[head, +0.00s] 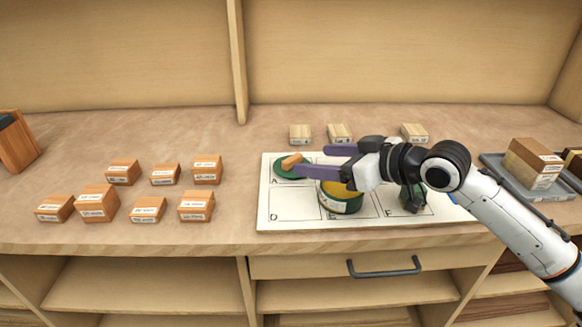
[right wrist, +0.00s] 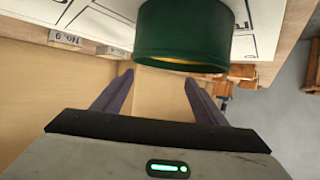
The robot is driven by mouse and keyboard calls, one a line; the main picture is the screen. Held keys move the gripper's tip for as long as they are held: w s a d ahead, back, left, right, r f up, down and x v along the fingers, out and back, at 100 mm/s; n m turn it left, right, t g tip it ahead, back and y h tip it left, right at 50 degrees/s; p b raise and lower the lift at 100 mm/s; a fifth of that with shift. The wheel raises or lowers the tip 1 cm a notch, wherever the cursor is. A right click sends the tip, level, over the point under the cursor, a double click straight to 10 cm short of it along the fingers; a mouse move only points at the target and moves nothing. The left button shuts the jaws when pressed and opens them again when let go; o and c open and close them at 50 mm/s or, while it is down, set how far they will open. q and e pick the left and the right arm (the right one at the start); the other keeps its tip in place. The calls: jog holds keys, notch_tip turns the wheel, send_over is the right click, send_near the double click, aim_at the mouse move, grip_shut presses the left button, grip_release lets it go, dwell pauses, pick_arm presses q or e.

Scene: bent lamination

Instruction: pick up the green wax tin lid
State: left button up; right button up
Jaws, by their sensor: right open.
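The green wax tin lid (head: 283,174) lies flat in the cell marked A of a white sheet, with a wooden knob (head: 291,160) on top. My right gripper (head: 312,161) is open and empty, its purple fingers pointing left towards the lid. One fingertip overlaps the lid's right edge in the head view; I cannot tell whether it touches. The open green tin (head: 340,203) with yellow wax stands in the lower middle cell, partly behind the gripper. In the right wrist view the tin (right wrist: 183,38) shows beyond the spread fingers (right wrist: 158,80); the lid is not seen there. My left gripper is not in view.
The white sheet (head: 292,205) lies on the bench. Several labelled wooden blocks (head: 97,202) stand to the left, and 3 pale blocks (head: 340,132) stand behind it. A grey tray (head: 500,165) with blocks is at the right. The bench between the left blocks and sheet is clear.

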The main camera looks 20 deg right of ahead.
aim_at(295, 159)
jog(key=shift+x, duration=3.6)
jog(key=c, duration=1.2)
